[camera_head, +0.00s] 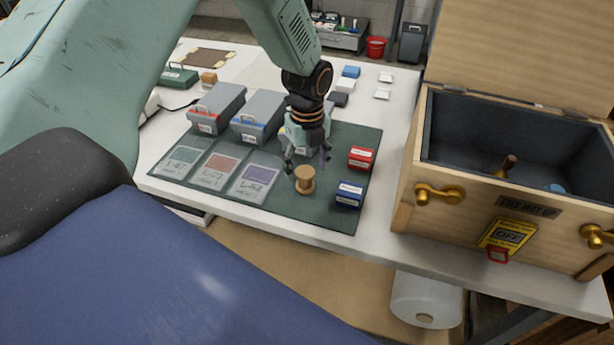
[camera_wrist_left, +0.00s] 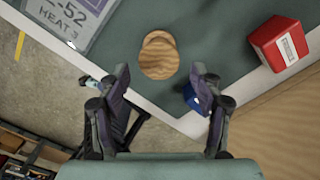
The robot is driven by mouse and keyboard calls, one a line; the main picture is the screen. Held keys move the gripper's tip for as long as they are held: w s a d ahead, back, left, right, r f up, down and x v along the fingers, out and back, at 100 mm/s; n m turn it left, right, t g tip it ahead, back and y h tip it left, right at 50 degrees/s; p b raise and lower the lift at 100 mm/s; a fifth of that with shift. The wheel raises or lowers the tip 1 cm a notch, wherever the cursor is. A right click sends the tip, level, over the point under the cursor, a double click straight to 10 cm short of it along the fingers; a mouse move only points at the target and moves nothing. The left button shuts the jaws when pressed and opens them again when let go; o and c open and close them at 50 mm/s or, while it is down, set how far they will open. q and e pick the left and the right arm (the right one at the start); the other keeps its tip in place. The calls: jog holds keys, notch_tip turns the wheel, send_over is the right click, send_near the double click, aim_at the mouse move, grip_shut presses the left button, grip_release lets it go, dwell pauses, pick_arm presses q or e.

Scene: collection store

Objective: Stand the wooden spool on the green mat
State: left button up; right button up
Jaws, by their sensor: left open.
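The wooden spool (camera_head: 305,180) stands upright on the green mat (camera_head: 334,212), near the mat's front edge in the head view. In the left wrist view the spool (camera_wrist_left: 158,56) shows from above as a round wooden disc, with part of its other flange beside it. My left gripper (camera_head: 307,160) is open and empty, pointing down just above and behind the spool. In the left wrist view its fingers (camera_wrist_left: 160,73) are spread, with the spool beyond the gap between them. I see no contact between fingers and spool. My right gripper is not in view.
A red box (camera_head: 361,158) and a blue box (camera_head: 349,194) stand right of the spool. Printed cards (camera_head: 258,182) lie to its left, with grey bins (camera_head: 217,108) behind. An open wooden chest (camera_head: 468,212) stands at the right. The table's front edge is close.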

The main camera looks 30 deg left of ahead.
aim_at(306, 174)
pick_arm(q)
notch_tip(306, 174, up, 7)
jog(key=shift+r, duration=0.1)
jog(key=shift+s, duration=0.1)
dwell(0.4)
